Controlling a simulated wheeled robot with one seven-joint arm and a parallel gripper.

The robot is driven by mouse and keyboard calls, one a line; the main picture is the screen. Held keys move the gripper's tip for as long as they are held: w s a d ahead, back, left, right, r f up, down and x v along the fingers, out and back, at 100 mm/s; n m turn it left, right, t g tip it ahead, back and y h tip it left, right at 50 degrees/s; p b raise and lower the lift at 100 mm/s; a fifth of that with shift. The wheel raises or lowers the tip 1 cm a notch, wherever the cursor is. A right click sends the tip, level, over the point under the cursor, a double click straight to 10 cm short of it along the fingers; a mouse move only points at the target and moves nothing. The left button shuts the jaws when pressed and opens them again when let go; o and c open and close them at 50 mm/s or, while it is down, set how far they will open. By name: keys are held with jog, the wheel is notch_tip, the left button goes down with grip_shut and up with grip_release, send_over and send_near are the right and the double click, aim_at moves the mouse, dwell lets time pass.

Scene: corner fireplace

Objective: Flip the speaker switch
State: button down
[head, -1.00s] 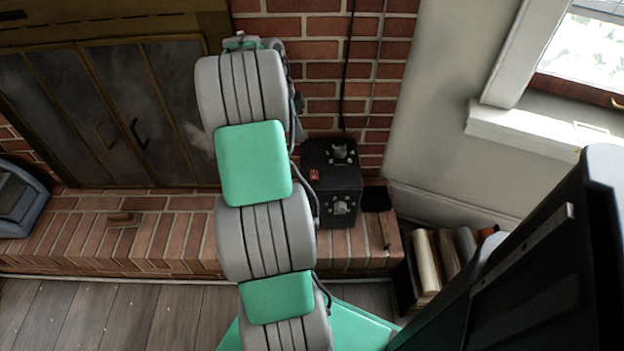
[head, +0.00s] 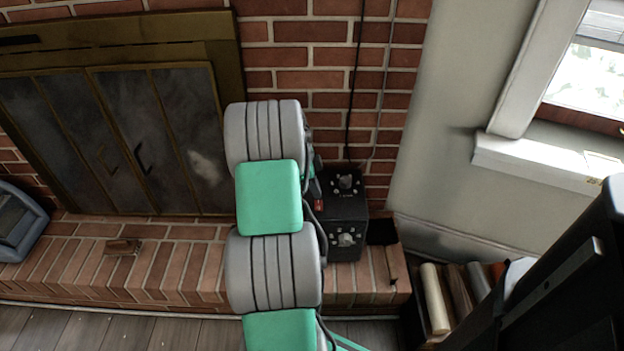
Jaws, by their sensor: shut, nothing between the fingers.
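The speaker (head: 343,222) is a black box on the brick hearth, against the brick wall. It has silver round fittings on its top and front. Its small red switch (head: 319,204) shows at the top left edge. My gripper (head: 317,191) is shut and mostly hidden behind my arm. Its dark tip shows just above the red switch, close to it. I cannot tell whether they touch.
A fireplace with dark glass doors (head: 120,140) stands left. A small brown block (head: 123,247) lies on the hearth (head: 185,262). A crate with rolled items (head: 435,300) is at lower right, below the window sill (head: 535,163). Black cables run up the wall.

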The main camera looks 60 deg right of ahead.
aim_at(319, 205)
jog(key=shift+f, duration=1.2)
jog(key=shift+f+b, duration=0.2)
jog(key=shift+b, duration=0.1)
